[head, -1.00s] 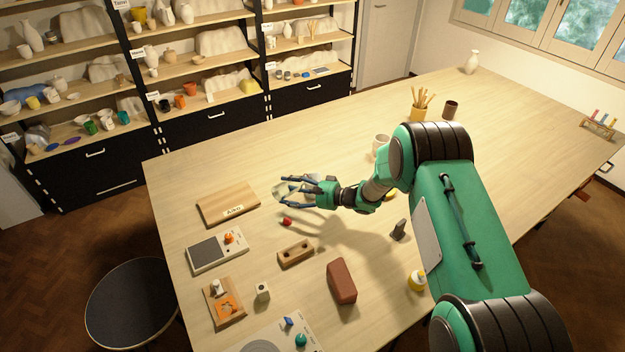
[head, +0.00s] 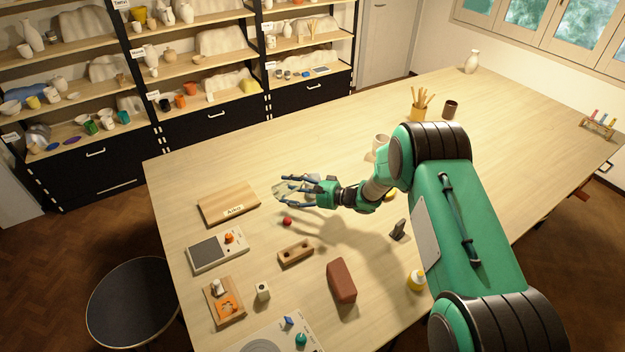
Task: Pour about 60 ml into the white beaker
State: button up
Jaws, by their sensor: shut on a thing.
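My gripper (head: 297,189) is over the table, just right of the wooden board with a name label. It is shut on a pale, see-through vessel (head: 279,190), which is largely hidden by the fingers. The vessel's tilt and any liquid in it are too small to make out. I cannot pick out the white beaker for certain. A pale cup (head: 379,142) stands behind my arm, partly hidden by it. A small whitish piece (head: 218,287) stands on a small wooden board at the front left.
Near my gripper are the labelled wooden board (head: 228,204), a red ball (head: 287,221), a block with two holes (head: 296,253) and a reddish-brown block (head: 341,281). The table's far middle is mostly clear.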

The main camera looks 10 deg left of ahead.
jog(key=shift+r, duration=0.1)
dwell(0.3)
notch_tip(320, 180, down, 2)
jog(key=n+b, duration=0.1)
jog(key=b, duration=0.2)
jog(key=shift+s+h, duration=0.1)
jog(key=shift+h, duration=0.2)
jog(key=shift+n+b, duration=0.5)
jog(key=shift+b, duration=0.75)
jog(key=shift+t+h, duration=0.3)
jog(key=shift+r, duration=0.15)
jog(key=shift+b, duration=0.55)
jog(key=shift+f+n+b, duration=0.4)
jog(key=shift+b, duration=0.35)
